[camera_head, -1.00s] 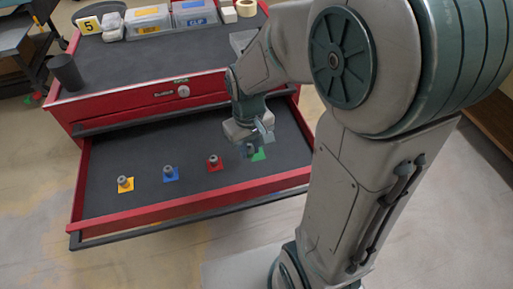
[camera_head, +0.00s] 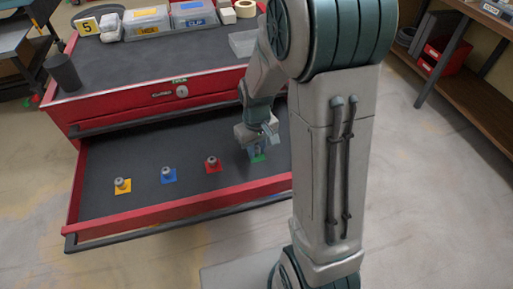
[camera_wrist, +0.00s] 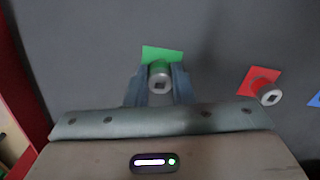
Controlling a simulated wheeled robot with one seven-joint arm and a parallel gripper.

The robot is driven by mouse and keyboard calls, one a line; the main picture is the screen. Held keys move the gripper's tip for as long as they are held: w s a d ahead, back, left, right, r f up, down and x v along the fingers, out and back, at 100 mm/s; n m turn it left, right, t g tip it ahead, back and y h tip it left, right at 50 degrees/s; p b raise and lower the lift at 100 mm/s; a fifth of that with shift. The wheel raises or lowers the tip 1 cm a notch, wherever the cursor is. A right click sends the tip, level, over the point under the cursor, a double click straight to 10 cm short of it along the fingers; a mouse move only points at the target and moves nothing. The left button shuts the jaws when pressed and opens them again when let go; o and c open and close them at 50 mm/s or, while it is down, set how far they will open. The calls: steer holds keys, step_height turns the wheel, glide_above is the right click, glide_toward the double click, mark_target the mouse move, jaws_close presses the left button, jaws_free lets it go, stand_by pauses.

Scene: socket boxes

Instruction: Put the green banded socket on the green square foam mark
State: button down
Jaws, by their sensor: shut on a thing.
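My gripper (camera_wrist: 158,86) is shut on the green banded socket (camera_wrist: 160,76), a grey socket with a square hole and a green band. In the wrist view the green square foam mark (camera_wrist: 160,52) shows just past the socket, which overlaps its near edge. The fingers hide most of the socket there. I cannot tell whether the socket touches the mark.
A red mark (camera_wrist: 258,78) bears a socket (camera_wrist: 270,94) to the right in the wrist view. In the head view, blue (camera_head: 168,180) and yellow (camera_head: 122,190) marks also bear sockets. The red drawer front (camera_head: 180,210) borders them. Bins and a dark cup (camera_head: 62,72) stand on the cabinet top.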

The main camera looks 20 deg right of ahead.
mark_target(256, 148)
steer(key=shift+f, duration=0.2)
steer(key=c, duration=1.3)
jaws_free()
steer(key=shift+o, duration=0.2)
steer(key=shift+r, duration=0.1)
step_height(256, 148, up, 11)
steer(key=p, duration=0.2)
steer(key=s+r+m+t, duration=0.1)
steer(key=s+r, duration=0.1)
steer(key=s, duration=0.5)
steer(key=s+r+m+t, duration=0.1)
steer(key=s+r+m, duration=0.1)
steer(key=s, duration=0.5)
steer(key=shift+r, duration=0.55)
